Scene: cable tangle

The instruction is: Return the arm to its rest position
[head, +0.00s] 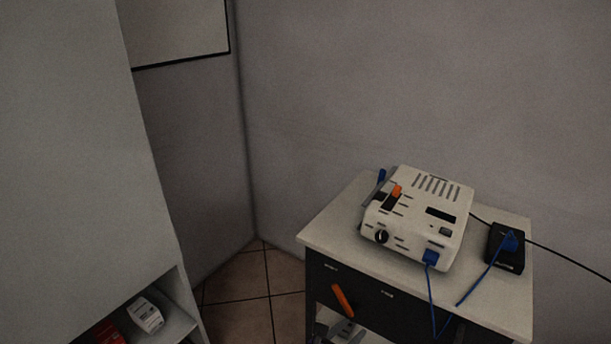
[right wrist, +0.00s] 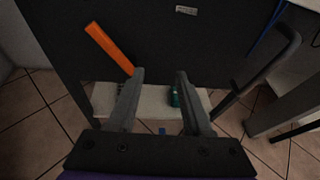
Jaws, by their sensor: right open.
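My right gripper (head: 346,329) is low in front of the dark cabinet front, at the bottom of the head view. In the right wrist view its two fingers (right wrist: 160,84) are apart, with nothing held between them. An orange bar (head: 342,299) shows on the cabinet front just above the gripper; in the right wrist view it slants left of the fingers (right wrist: 108,47). I cannot tell whether a finger touches it. My left gripper is not in view.
The cabinet (head: 315,235) carries a white device (head: 418,218), a black box (head: 506,247) and blue cables (head: 475,283). A lower shelf (right wrist: 105,98) holds a small green object (right wrist: 174,96). A pale shelf unit (head: 180,318) stands left. Tiled floor (head: 250,290) lies between.

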